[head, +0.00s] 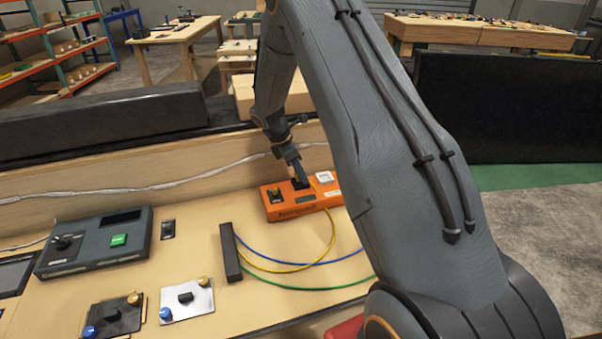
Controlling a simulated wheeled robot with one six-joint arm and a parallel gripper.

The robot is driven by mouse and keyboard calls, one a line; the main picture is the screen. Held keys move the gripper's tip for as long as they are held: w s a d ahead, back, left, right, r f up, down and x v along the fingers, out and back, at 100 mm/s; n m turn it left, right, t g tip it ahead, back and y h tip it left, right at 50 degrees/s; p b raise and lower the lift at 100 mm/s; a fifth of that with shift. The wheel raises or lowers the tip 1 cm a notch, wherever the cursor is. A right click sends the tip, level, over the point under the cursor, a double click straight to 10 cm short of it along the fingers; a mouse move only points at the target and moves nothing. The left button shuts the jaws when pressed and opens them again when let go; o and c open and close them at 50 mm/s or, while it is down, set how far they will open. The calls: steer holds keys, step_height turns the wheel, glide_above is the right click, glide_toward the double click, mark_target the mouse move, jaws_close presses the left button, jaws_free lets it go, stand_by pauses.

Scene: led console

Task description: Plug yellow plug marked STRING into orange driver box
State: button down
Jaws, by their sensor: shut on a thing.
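The orange driver box (290,213) sits on the bench, right of centre in the head view, with dark sockets and a white label on top. My gripper (299,180) points down at the top of the box and is shut on the yellow plug, which is mostly hidden by the fingers. A yellow cable (331,240) curves from a black bar (229,252) up to the box's right side. Whether the plug is seated in a socket or just above it cannot be told, and its STRING marking cannot be read.
Blue (345,257) and green (340,286) cables also leave the black bar and pass behind my arm. A grey console (95,245) with a green button stands left. Black (113,318) and white (187,300) knob plates lie in front. A low wooden wall (180,170) backs the bench.

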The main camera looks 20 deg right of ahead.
steer(key=shift+s+a+f+b, duration=0.1)
steer(key=shift+s+f+b, duration=0.2)
steer(key=shift+f, duration=0.55)
stand_by(1.0)
steer(key=c, duration=1.4)
jaws_free()
steer(key=shift+c, duration=1.3)
steer(key=shift+r, duration=0.15)
steer(key=shift+r+p, duration=0.35)
steer(key=o, duration=0.3)
steer(key=shift+w+r, duration=0.1)
steer(key=shift+r, duration=0.4)
steer(key=shift+w+r+p, duration=0.2)
steer(key=shift+r+p, duration=1.45)
steer(key=shift+r, duration=1.1)
